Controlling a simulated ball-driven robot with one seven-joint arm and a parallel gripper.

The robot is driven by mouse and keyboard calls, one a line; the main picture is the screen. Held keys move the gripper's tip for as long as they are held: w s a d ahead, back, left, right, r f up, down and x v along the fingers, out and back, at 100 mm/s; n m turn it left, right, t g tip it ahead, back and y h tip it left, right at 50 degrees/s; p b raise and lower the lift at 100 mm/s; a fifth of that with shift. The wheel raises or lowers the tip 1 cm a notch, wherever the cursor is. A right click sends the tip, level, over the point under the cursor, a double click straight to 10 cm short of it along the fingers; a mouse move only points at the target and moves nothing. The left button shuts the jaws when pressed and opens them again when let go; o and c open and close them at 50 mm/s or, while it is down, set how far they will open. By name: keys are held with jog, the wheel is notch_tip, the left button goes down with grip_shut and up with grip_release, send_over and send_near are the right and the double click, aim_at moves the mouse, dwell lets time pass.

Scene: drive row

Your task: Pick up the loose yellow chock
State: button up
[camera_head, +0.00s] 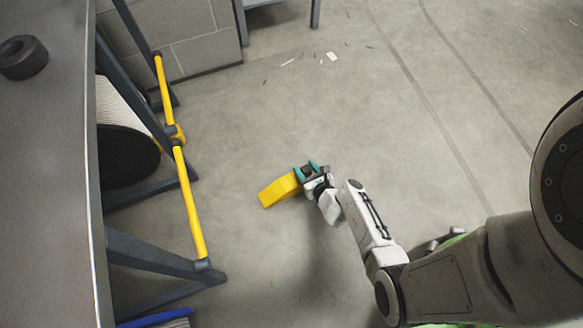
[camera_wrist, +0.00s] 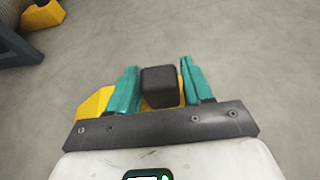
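The yellow chock (camera_head: 278,191) is a wedge lying in the open floor area, with no clear gap to the floor that I can make out. Its yellow body also shows beneath and left of my gripper in the wrist view (camera_wrist: 92,104). A dark block (camera_wrist: 160,86), seemingly the chock's grip, stands between the teal fingers. My gripper (camera_head: 307,171) is at the chock's upper right end, and in the wrist view (camera_wrist: 160,80) its fingers closely flank the dark block. Whether both fingers press on it is unclear. The fingers hide part of the chock.
A dark rack with a yellow rail (camera_head: 188,200) and a large roll (camera_head: 127,155) stands left, beside a grey table (camera_head: 45,190). Another yellow chock (camera_wrist: 42,14) sits by the rack's foot. Small debris (camera_head: 332,56) lies farther off. Floor around the gripper is clear.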

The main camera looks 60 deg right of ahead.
grip_shut()
dwell(0.3)
jog(key=shift+r, duration=0.1)
